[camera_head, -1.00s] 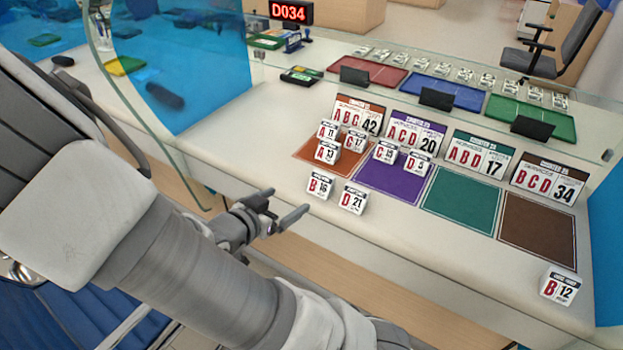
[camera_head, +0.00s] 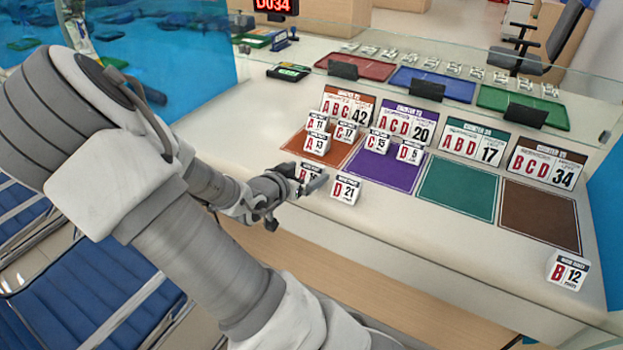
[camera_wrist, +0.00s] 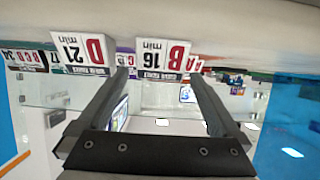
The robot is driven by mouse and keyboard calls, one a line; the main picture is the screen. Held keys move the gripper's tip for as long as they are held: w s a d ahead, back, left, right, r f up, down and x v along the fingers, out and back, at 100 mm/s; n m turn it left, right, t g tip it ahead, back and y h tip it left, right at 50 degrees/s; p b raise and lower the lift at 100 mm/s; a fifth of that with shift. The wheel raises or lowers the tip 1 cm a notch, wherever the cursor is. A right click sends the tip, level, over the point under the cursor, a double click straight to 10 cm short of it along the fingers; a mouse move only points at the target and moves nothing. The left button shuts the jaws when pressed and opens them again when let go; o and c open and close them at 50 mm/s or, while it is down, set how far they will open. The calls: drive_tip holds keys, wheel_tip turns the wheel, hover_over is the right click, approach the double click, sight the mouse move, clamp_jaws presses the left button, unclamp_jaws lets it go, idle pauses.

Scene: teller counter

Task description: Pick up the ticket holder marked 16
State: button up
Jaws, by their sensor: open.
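The ticket holder marked B 16 (camera_head: 309,173) is a small white block with red and black print on the counter, left of the orange mat's front corner. My gripper (camera_head: 300,190) is at it and partly covers it in the head view. In the wrist view, upside down, the B 16 holder (camera_wrist: 163,55) shows beyond and between my open fingertips (camera_wrist: 160,78), with nothing gripped. Whether the fingers reach past its sides is unclear. The D 21 holder (camera_head: 345,190) stands just to its right; it also shows in the wrist view (camera_wrist: 82,50), close to one finger.
Holders A 13 (camera_head: 317,142), C 17 (camera_head: 346,132) and others stand on the orange mat (camera_head: 335,154). C 15 and D 5 stand on the purple mat (camera_head: 385,170). Green (camera_head: 457,188) and brown (camera_head: 540,222) mats are clear. A glass screen runs behind.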

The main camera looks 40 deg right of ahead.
sight(311, 169)
drive_tip(key=b+x, duration=0.1)
drive_tip(key=x, duration=0.2)
drive_tip(key=shift+w+d+f, duration=0.1)
drive_tip(key=shift+d+f, duration=0.05)
drive_tip(key=shift+d, duration=0.1)
drive_tip(key=c, duration=1.2)
drive_tip(key=shift+c, duration=0.2)
